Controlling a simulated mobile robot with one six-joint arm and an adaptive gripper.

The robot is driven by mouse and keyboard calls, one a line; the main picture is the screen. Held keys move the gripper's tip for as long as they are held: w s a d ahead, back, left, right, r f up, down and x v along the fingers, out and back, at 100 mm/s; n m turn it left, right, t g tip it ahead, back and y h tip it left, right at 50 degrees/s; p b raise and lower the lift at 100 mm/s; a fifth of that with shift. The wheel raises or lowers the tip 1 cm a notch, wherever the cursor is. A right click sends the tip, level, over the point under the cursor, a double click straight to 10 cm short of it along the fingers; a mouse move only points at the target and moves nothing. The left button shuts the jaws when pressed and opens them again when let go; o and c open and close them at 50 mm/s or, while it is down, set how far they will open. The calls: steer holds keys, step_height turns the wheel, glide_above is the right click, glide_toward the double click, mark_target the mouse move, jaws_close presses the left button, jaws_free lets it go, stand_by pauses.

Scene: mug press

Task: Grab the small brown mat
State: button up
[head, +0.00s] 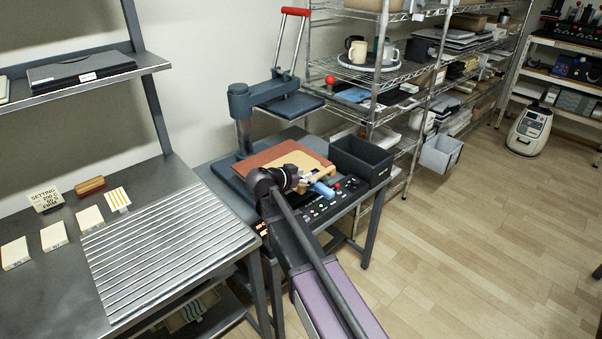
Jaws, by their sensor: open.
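A reddish-brown mat (264,159) lies flat on the bed of the heat press, its front part hidden by my arm. A smaller tan-brown mat or board (311,161) lies over its right part, its front edge partly covered by my gripper. My gripper (318,183) is at the front of the tan piece, low over the press's front edge, with a blue part showing at its end. It is open; its fingers are small in view and I cannot tell whether they touch the tan piece.
The press (240,104) has a raised upper plate and a red-topped handle (296,12). A dark bin (361,160) stands right of the bed. A control panel (322,207) runs along the front. A ribbed metal bench (165,245) is at left.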

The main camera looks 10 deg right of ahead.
mark_target(316, 174)
steer(key=shift+w+d, duration=0.1)
stand_by(0.3)
steer(key=shift+b+x, duration=0.95)
steer(key=shift+x, duration=1.6)
jaws_close()
